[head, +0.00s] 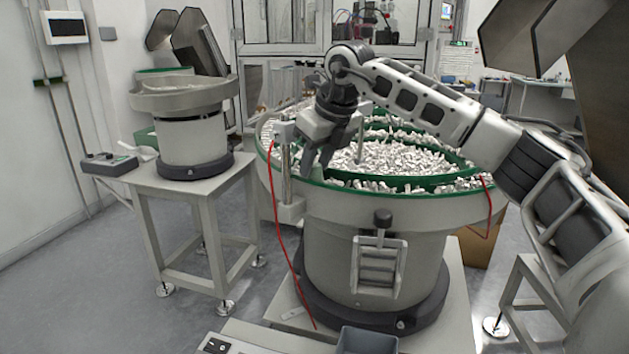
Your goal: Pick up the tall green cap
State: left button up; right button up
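My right gripper (318,158) hangs from the arm that comes in from the right. Its two dark fingers point down over the near left part of the large bowl feeder (370,207). The fingers look spread apart, and I see nothing held between them. No tall green cap can be made out. The bowl has a green rim and green inner walls, and it is full of small whitish parts (385,155) too small to tell apart. The gripper and arm hide part of the bowl. My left gripper is not in view.
An upright post with a bracket (288,165) stands at the bowl's left edge, close to my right gripper. A smaller bowl feeder (190,125) stands on a table at the left. A dark grey bin (366,341) is at the bottom edge. Floor is clear at left.

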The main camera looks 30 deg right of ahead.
jog(key=c, duration=0.4)
jog(key=shift+r, duration=0.1)
